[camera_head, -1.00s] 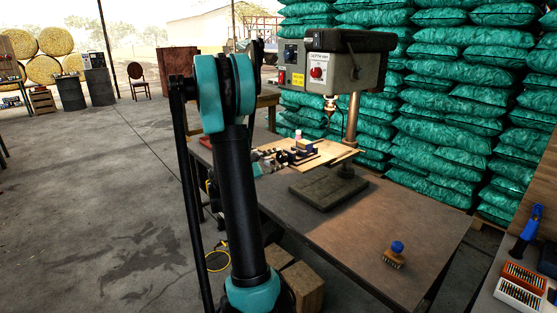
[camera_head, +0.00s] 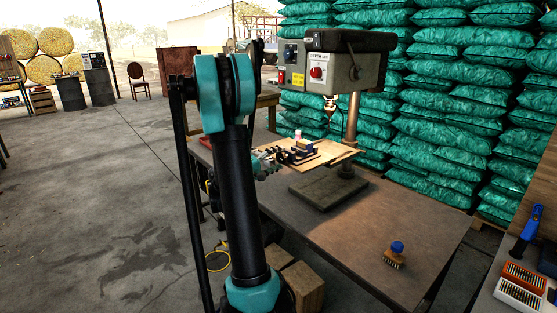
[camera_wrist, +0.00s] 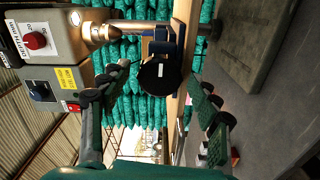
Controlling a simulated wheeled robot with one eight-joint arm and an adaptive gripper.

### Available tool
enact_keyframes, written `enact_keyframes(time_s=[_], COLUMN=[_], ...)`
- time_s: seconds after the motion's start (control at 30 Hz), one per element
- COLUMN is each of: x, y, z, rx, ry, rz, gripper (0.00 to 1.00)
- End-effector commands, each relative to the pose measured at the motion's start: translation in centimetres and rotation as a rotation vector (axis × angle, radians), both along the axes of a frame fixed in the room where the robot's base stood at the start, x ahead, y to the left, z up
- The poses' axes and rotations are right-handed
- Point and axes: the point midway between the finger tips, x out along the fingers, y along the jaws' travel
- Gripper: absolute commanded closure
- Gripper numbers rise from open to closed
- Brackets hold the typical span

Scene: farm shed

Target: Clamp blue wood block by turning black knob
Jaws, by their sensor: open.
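The black knob (camera_wrist: 160,79) is a dark round disc facing my wrist camera, in the middle of the wrist view. My gripper (camera_wrist: 161,76) is open, with one finger to the left of the knob and one to the right; gaps show on both sides. A dark blue part (camera_wrist: 166,46) lies just behind the knob; whether it is block or clamp I cannot tell. In the head view the blue wood block (camera_head: 304,144) appears small, by the dark clamp on a wooden board (camera_head: 325,153).
The drill press (camera_head: 335,65) stands over the board on the workbench (camera_head: 365,225). A brush with a blue handle (camera_head: 396,254) lies on the bench's front right. Stacked green sacks (camera_head: 440,130) fill the space behind. The front of the bench is mostly clear.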

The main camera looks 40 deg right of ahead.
Motion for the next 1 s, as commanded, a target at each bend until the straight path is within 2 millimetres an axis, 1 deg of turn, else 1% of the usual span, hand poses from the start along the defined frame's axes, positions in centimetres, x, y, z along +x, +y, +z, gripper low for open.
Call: enact_keyframes(time_s=[0.2, 0.3, 0.37, 0.8, 0.9, 1.0], x=[0.0, 0.0, 0.0, -0.4, -0.5, -0.7], y=[0.0, 0.5, 1.1, 7.1, 8.2, 8.8], z=[0.0, 0.0, 0.0, 0.0, 0.0, 0.0], rx=[0.000, 0.000, 0.000, 0.000, -0.001, 0.000], ry=[0.001, 0.001, 0.001, 0.002, 0.002, 0.002], rz=[0.000, 0.002, 0.004, 0.004, 0.004, 0.001], gripper=[0.38, 0.38, 0.38, 0.38, 0.38, 0.38])
